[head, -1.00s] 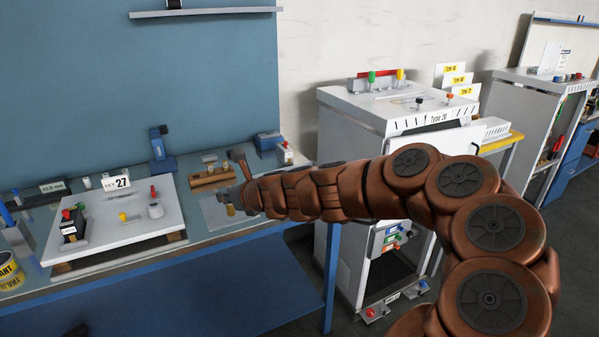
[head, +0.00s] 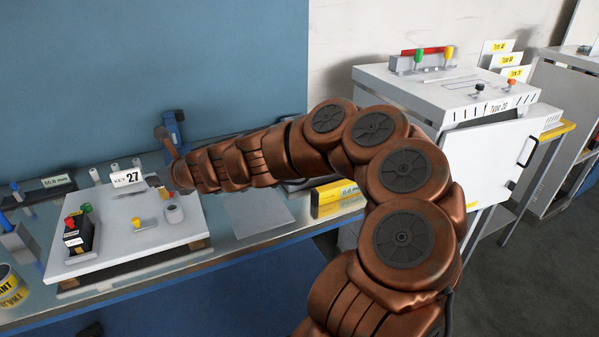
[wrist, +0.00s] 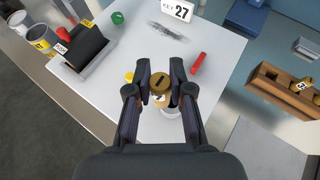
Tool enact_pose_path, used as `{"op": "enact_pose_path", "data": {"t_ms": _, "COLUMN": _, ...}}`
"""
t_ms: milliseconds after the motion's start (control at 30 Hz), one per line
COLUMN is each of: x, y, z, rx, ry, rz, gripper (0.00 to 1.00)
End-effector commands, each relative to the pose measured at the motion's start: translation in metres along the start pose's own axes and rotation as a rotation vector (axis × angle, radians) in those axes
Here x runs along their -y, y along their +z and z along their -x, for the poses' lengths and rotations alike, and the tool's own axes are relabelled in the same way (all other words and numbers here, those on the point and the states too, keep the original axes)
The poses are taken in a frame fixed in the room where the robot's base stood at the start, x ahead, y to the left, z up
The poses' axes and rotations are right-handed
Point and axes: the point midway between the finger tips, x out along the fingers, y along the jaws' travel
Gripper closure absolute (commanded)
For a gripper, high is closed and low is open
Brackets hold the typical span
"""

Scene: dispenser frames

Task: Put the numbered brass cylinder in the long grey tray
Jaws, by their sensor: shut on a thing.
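My gripper (wrist: 160,70) is shut on a brass cylinder (wrist: 160,84) with a dark slot in its top. A pale label shows on its side, but I cannot read its number. In the wrist view the cylinder is over the white board, above a white-grey round piece that it partly covers. In the head view my gripper (head: 157,182) is at the board's back right corner, and the cylinder cannot be made out there. I cannot pick out the long grey tray with certainty in either view.
The white board (head: 100,240) carries a KEY 27 sign (head: 128,178), a black block (head: 78,235), a yellow knob (head: 137,223) and a red piece (wrist: 198,63). A wooden block (wrist: 268,80) with brass cylinders stands to the right. A flat grey sheet (head: 257,213) lies beside the board.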

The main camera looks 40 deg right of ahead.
Motion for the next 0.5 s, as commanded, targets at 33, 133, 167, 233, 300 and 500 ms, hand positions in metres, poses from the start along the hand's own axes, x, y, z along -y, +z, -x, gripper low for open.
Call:
{"op": "enact_pose_path", "data": {"t_ms": 33, "x": 0.013, "y": -0.009, "z": 0.003, "rx": -0.002, "ry": -0.016, "rz": -0.006, "gripper": 1.00}}
{"op": "enact_pose_path", "data": {"t_ms": 133, "x": 0.038, "y": -0.022, "z": 0.014, "rx": -0.006, "ry": -0.042, "rz": -0.018, "gripper": 1.00}}
{"op": "enact_pose_path", "data": {"t_ms": 167, "x": 0.046, "y": -0.027, "z": 0.017, "rx": -0.007, "ry": -0.051, "rz": -0.022, "gripper": 1.00}}
{"op": "enact_pose_path", "data": {"t_ms": 233, "x": 0.063, "y": -0.036, "z": 0.026, "rx": -0.010, "ry": -0.068, "rz": -0.029, "gripper": 1.00}}
{"op": "enact_pose_path", "data": {"t_ms": 300, "x": 0.080, "y": -0.046, "z": 0.036, "rx": -0.012, "ry": -0.087, "rz": -0.040, "gripper": 1.00}}
{"op": "enact_pose_path", "data": {"t_ms": 500, "x": 0.128, "y": -0.076, "z": 0.067, "rx": -0.016, "ry": -0.147, "rz": -0.069, "gripper": 1.00}}
